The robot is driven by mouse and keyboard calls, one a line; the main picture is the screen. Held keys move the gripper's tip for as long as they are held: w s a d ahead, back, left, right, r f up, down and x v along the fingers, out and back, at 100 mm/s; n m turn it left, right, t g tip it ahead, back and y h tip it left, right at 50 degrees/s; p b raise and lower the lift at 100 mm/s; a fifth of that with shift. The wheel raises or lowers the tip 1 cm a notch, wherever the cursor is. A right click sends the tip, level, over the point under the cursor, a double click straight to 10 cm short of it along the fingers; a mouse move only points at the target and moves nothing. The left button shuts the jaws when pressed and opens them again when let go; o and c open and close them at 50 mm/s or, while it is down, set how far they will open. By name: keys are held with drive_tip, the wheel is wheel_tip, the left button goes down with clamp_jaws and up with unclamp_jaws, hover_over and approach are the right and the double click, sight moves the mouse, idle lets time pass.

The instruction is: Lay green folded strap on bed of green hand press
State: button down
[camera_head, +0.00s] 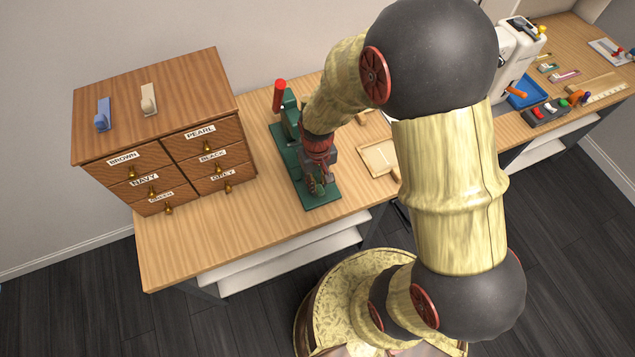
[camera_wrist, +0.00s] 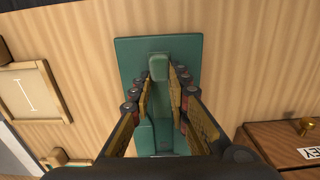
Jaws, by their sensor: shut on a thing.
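The green hand press (camera_head: 290,118) stands on the wooden bench, with a red-tipped lever (camera_head: 279,97) raised at its back. Its flat green base (camera_head: 325,198) reaches toward the bench's front edge. My gripper (camera_head: 316,186) points down over the front of this base. In the wrist view my gripper (camera_wrist: 160,75) is shut on the green folded strap (camera_wrist: 159,67), which sits between the fingertips over the press's green plate (camera_wrist: 128,62). Whether the strap touches the plate I cannot tell. The strap is hidden by the gripper in the head view.
A wooden drawer chest (camera_head: 160,110) with colour labels stands left of the press, with a blue item (camera_head: 103,115) and a cream item (camera_head: 149,100) on top. A shallow wooden tray (camera_head: 378,160) lies to the right. The bench front left (camera_head: 200,245) is clear.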

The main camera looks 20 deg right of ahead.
drive_tip(key=c, duration=1.7)
unclamp_jaws()
drive_tip(key=shift+f, duration=0.1)
wheel_tip(320, 180, up, 24)
drive_tip(key=s+t+p, duration=0.2)
drive_tip(key=p, duration=0.2)
drive_tip(key=s+r+t, duration=0.1)
drive_tip(key=s+r, duration=0.2)
drive_tip(key=r, duration=0.1)
drive_tip(key=s+r+t, duration=0.1)
drive_tip(key=s+r, duration=0.3)
drive_tip(key=s+r+t, duration=0.1)
drive_tip(key=s+r, duration=0.2)
drive_tip(key=r, duration=0.1)
drive_tip(key=shift+s+t, duration=0.25)
drive_tip(key=shift+t, duration=0.05)
